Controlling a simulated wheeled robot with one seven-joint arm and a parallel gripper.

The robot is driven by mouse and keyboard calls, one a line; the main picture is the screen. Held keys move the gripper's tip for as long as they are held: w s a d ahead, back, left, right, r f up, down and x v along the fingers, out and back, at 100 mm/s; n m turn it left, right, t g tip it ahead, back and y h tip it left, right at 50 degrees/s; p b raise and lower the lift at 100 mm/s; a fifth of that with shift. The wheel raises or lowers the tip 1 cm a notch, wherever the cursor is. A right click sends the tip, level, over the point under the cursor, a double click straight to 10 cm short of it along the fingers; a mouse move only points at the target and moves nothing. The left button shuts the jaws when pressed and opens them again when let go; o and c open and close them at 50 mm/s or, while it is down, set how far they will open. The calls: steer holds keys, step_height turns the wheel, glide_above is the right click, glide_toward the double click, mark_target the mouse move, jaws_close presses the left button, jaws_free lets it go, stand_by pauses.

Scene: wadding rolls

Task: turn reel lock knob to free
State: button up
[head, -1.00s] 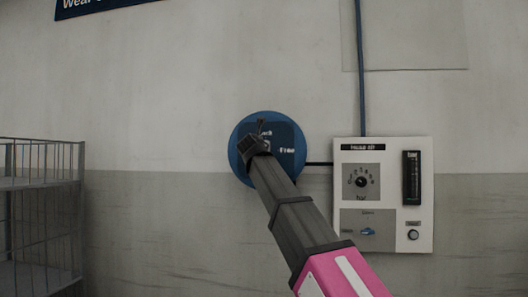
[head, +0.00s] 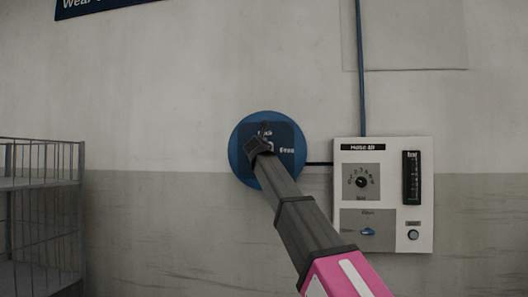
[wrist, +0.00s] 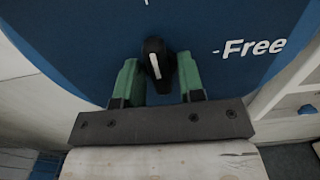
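The reel lock knob (wrist: 154,62) is black with a white pointer line and sits on a blue round plate (wrist: 80,35) on the wall. Its pointer points nearly straight up, leaning slightly left. A white "Free" label (wrist: 255,47) is to its right. My gripper (wrist: 158,70) has green fingers, one on each side of the knob. They stand apart with narrow gaps beside it; I cannot tell whether either touches. In the head view my gripper (head: 262,140) is in front of the blue plate (head: 240,165) and hides most of the knob.
A white control panel (head: 383,215) with dials and a gauge is on the wall right of the plate. A blue pipe (head: 361,70) runs down to it. A grey metal rack (head: 40,190) stands at the left. The wall between rack and plate is clear.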

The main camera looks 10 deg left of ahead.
steer(key=shift+m, duration=0.3)
steer(key=shift+d+f+m, duration=0.1)
steer(key=shift+f+m, duration=0.05)
steer(key=shift+m, duration=8.45)
steer(key=o, duration=0.6)
